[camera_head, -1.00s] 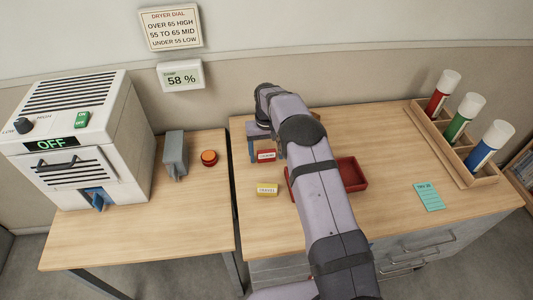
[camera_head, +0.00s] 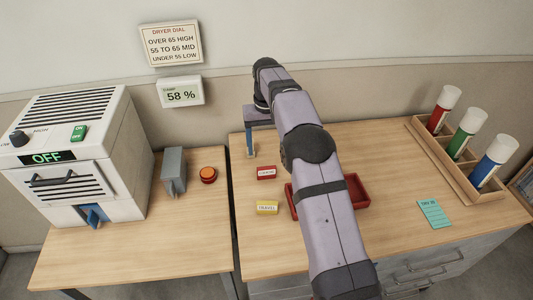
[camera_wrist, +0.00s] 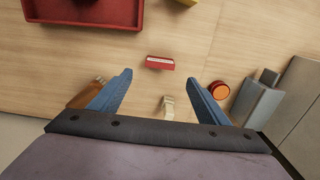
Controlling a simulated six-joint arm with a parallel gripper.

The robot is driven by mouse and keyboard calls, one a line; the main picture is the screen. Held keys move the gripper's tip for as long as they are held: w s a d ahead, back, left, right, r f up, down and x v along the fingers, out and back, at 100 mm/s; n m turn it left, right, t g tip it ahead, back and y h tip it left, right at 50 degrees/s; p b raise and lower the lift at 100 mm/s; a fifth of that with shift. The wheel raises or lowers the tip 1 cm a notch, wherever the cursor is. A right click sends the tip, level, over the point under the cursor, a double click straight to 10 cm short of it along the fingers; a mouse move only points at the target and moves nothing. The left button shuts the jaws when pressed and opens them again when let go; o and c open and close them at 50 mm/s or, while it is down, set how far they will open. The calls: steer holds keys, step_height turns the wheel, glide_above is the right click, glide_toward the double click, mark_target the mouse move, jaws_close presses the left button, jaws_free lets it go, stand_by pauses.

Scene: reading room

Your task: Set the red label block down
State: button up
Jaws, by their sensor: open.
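The red label block (camera_head: 266,172) lies on the right desk, its pale label strip showing, behind the yellow label block (camera_head: 267,208). In the wrist view the red block (camera_wrist: 160,63) is just beyond the fingertips, centred between them and apart from both. My gripper (camera_wrist: 160,80) is open and empty, with its two blue fingers spread wide. In the head view my gripper (camera_head: 261,150) is behind the red block, with one blue finger showing and the other hidden by my arm.
A red tray (camera_head: 357,190) stands right of the blocks, partly behind my arm. An orange button (camera_head: 208,174) and grey holder (camera_head: 173,170) are left. A rack (camera_head: 455,165) of tubes stands far right. The wrist view shows a cream item (camera_wrist: 168,107) and brown item (camera_wrist: 85,94) near the fingers.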

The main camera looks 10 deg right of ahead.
steer(key=shift+r, duration=0.2)
steer(key=shift+s+r, duration=0.1)
steer(key=shift+s, duration=0.05)
steer(key=s+d+f, duration=0.2)
steer(key=s, duration=1.5)
steer(key=s+d+f, duration=0.1)
steer(key=s+d, duration=0.1)
steer(key=s, duration=1.5)
steer(key=shift+s+f, duration=0.25)
steer(key=shift+f, duration=0.15)
